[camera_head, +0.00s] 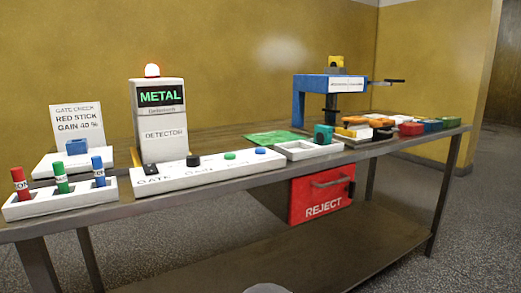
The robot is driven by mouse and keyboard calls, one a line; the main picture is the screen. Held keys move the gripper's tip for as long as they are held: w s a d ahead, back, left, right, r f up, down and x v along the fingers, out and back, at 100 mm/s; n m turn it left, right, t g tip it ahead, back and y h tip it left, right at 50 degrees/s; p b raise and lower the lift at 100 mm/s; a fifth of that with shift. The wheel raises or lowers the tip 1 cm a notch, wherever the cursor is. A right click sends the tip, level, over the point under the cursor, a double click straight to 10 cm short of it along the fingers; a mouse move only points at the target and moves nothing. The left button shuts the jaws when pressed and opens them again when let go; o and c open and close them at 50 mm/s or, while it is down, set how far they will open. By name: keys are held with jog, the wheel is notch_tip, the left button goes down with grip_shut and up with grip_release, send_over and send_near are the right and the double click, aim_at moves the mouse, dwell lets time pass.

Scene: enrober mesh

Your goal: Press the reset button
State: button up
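A white control panel (207,177) lies along the front of the table below the metal detector. On it, from left to right, are a dark control by the "GATE" lettering (152,170), a black knob (193,160), a green button (230,156) and a blue button (260,151). The lettering beside the buttons is too small to read, so I cannot tell which one is marked reset. My gripper is not in view.
A rack with red, green and blue sticks (60,205) stands at the left before a sign (78,125). A blue press (330,88) and several coloured blocks (408,129) stand at the right. A red "REJECT" drawer (321,193) hangs below the tabletop.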

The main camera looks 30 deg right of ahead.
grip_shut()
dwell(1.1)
